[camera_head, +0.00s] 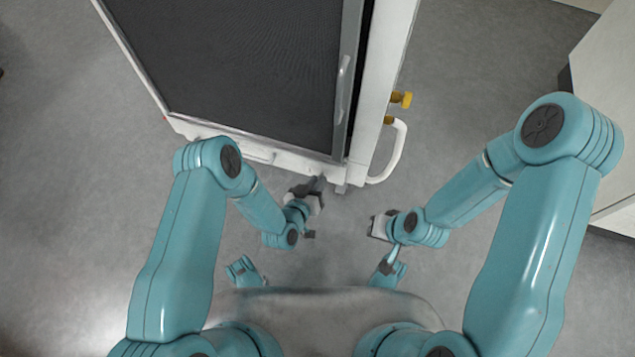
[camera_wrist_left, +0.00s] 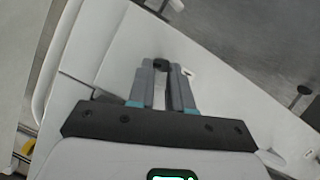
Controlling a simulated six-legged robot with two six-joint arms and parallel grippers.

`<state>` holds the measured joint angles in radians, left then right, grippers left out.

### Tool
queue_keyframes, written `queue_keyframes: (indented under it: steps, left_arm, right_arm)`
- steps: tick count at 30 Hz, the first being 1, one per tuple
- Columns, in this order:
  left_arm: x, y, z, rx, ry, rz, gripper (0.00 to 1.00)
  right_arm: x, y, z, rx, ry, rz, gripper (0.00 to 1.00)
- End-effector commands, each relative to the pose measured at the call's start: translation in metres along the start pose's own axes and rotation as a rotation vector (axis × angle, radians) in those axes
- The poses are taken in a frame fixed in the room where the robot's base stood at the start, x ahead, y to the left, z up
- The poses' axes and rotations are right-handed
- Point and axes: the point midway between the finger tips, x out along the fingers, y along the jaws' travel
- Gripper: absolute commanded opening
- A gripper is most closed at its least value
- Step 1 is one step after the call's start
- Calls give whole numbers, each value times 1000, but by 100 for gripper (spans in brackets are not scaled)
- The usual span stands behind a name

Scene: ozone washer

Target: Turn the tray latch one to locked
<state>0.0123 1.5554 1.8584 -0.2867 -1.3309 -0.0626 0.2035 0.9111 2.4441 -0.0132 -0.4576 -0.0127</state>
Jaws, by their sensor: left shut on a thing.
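The ozone washer is a white cabinet (camera_head: 385,75) with a dark top panel, at the upper middle of the head view. My left gripper (camera_head: 318,185) is at its front lower edge. In the left wrist view my left gripper (camera_wrist_left: 161,78) is shut on a small dark latch knob (camera_wrist_left: 162,65) in front of the white panel (camera_wrist_left: 115,50). The fingers hide most of the latch, so its turn angle cannot be told. A second dark knob (camera_wrist_left: 304,90) on a short stem stands farther right. My right gripper (camera_head: 377,226) is off the washer; its jaw opening is unclear.
A white curved handle (camera_head: 398,152) and yellow knobs (camera_head: 401,98) are on the washer's right side. A pale cabinet (camera_head: 608,75) stands at the far right. Grey floor is clear between them and at the left.

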Motion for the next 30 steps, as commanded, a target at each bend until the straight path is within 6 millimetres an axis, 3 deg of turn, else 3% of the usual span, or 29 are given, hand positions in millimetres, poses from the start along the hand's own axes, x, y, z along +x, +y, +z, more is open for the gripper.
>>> queue_keyframes:
  steps: [30]
  left_arm:
    - [3, -14, 5, -872, 6, 362, 0]
  right_arm:
    - [0, 0, 0, 0, 1, 0, 0]
